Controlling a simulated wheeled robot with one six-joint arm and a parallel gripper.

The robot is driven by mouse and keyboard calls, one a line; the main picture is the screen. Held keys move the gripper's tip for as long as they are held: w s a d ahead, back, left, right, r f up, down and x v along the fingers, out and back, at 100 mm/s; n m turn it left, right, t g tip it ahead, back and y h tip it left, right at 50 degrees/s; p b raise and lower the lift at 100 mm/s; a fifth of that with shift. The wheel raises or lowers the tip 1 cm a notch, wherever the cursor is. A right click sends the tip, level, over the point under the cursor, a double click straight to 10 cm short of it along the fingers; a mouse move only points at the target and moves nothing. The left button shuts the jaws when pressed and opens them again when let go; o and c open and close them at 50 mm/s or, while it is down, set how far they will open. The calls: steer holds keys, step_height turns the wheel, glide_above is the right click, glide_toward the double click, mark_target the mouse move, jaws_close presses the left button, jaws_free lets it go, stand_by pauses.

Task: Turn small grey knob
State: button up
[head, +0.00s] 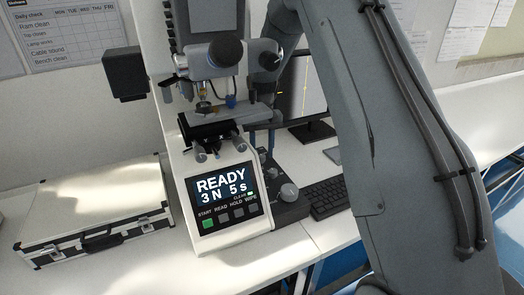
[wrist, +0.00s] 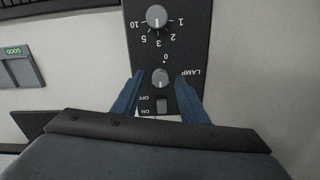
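The small grey knob (wrist: 160,78) sits on a dark panel (wrist: 140,60) in the wrist view, by the word LAMP and a 0 mark. A light line on it points toward the OFF/ON switch. My gripper (wrist: 159,74) is open, with one blue finger on each side of this knob. Gaps show between the fingertips and the knob. A larger grey knob (wrist: 157,17) with a scale from 1 to 10 is farther up the panel.
The OFF/ON rocker switch (wrist: 161,105) lies between my fingers, below the small knob. The tester's display (head: 222,188) reads READY, 3 N, 5 s. A keyboard (head: 327,197) is right of the tester, and a silver case (head: 95,212) is left of it.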

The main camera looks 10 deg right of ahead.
steer(key=shift+f, duration=0.4)
jaws_close()
